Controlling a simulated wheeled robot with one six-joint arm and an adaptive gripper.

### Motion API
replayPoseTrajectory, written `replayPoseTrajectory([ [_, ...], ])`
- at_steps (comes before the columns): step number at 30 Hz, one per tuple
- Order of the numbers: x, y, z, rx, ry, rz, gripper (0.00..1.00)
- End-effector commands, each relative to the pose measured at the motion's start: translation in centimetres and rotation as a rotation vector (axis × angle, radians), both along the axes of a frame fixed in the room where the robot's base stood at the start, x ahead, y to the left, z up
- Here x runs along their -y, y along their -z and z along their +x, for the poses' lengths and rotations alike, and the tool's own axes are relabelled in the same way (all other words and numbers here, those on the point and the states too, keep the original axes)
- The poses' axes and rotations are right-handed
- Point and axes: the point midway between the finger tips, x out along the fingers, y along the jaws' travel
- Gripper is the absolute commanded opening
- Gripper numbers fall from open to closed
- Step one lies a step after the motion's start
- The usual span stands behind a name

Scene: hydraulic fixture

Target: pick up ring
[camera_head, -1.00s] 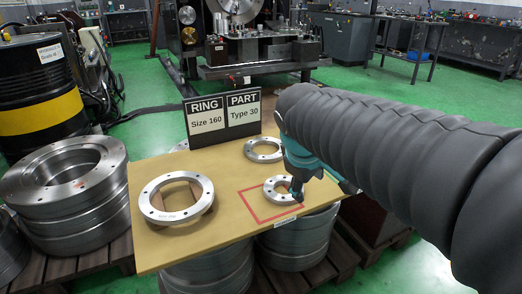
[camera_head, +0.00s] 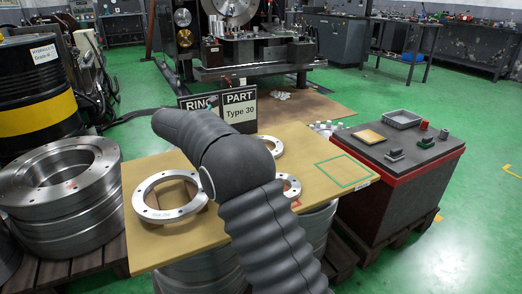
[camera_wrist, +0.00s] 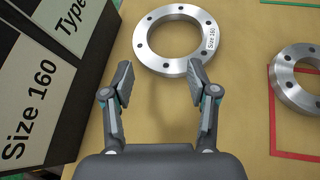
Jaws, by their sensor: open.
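In the wrist view, my gripper (camera_wrist: 160,72) is open and empty, its two fingers apart over the board. A flat silver ring (camera_wrist: 144,50) with bolt holes and a small "Size" label lies just beyond the fingertips. It is the back ring (camera_head: 279,149) in the head view, partly covered by my arm. A thicker, smaller ring (camera_wrist: 284,80) lies by the red outline at the right; it is partly hidden in the head view (camera_head: 295,184). A large ring (camera_head: 148,211) lies at the board's left. My gripper is hidden in the head view.
The sign (camera_wrist: 40,95) reads "Size 160" and stands close to my gripper's left side. The yellow board (camera_head: 313,145) has an empty green outline (camera_head: 343,171) at its right. Beyond is a dark cabinet (camera_head: 400,180) with small parts. Stacked metal rings (camera_head: 60,205) stand at the left.

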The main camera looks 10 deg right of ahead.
Motion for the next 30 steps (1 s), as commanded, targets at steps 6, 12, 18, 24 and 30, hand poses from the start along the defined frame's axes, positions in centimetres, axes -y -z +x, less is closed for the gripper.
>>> replayPoseTrajectory([
  [6,-2.8,2.2,2.3,-0.046,-0.069,-0.132,0.59],
  [12,-2.0,3.1,3.4,-0.055,-0.076,-0.156,0.59],
  [18,0.8,4.5,5.3,-0.053,-0.077,-0.153,0.59],
  [24,2.8,5.5,6.8,-0.053,-0.078,-0.153,0.59],
  [30,3.5,5.8,7.2,-0.053,-0.078,-0.153,0.59],
])
